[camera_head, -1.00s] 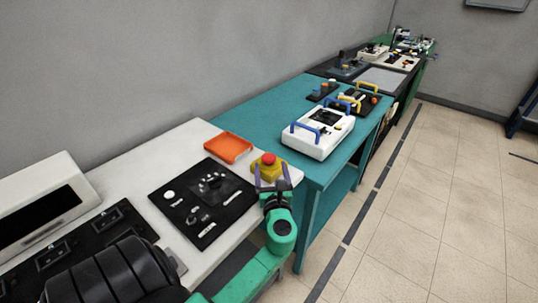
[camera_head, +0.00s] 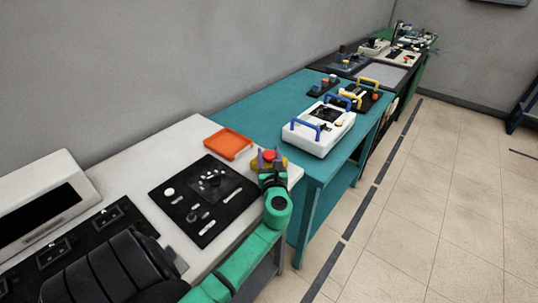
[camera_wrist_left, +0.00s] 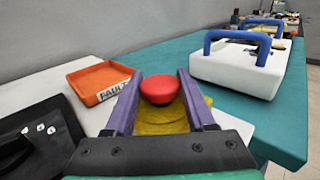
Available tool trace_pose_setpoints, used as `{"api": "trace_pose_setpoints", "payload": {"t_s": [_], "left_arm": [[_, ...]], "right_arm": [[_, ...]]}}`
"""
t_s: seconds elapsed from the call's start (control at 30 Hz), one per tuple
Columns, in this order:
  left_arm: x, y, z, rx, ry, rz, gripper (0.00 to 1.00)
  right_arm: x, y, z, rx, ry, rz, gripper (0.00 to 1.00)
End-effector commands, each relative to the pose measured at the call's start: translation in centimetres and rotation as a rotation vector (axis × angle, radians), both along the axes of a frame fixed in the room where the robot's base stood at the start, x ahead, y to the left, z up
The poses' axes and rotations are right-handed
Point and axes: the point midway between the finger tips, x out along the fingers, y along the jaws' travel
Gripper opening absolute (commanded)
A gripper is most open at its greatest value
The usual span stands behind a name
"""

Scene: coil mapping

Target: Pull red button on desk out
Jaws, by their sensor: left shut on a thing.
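The red button (camera_head: 269,155) sits on a yellow base (camera_head: 284,162) at the right end of the white desk (camera_head: 128,153). In the left wrist view the red button (camera_wrist_left: 160,88) is a round cap above the yellow base (camera_wrist_left: 160,122). My left gripper (camera_head: 268,158) reaches over the base from the front. In the wrist view its purple fingers (camera_wrist_left: 160,76) stand on both sides of the red cap, shut on it. The exact contact is hard to see. My right gripper is not in view.
An orange tray (camera_head: 228,144) lies behind and left of the button. A black panel (camera_head: 203,201) with small parts lies to the left. A teal table (camera_head: 262,105) adjoins on the right, with a white device (camera_head: 318,131) with blue handles. Floor is free at right.

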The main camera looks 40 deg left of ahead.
Motion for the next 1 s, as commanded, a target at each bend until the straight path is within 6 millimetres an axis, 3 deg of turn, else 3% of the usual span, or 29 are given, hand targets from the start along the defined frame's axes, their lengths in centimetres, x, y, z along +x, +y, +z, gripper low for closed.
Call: {"api": "trace_pose_setpoints", "payload": {"t_s": [0.13,0.4,0.43,0.5,0.83,1.0], "left_arm": [[0.0,0.0,2.1,0.001,0.001,0.001,0.00],[0.0,0.0,2.0,0.003,-0.003,0.001,0.00],[0.0,0.0,2.0,0.003,-0.003,0.000,0.59],[0.0,0.0,2.0,0.003,-0.003,0.000,0.85],[-0.1,-0.1,1.8,0.001,-0.001,0.000,0.85],[-1.5,-1.6,1.6,-0.001,0.001,-0.001,0.85]], "right_arm": [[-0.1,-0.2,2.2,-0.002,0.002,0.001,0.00],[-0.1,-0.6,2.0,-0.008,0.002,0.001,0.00],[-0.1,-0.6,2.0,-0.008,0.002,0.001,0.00],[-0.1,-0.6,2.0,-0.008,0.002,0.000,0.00],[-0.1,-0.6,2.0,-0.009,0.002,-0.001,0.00],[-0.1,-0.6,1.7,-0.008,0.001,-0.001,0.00]]}}
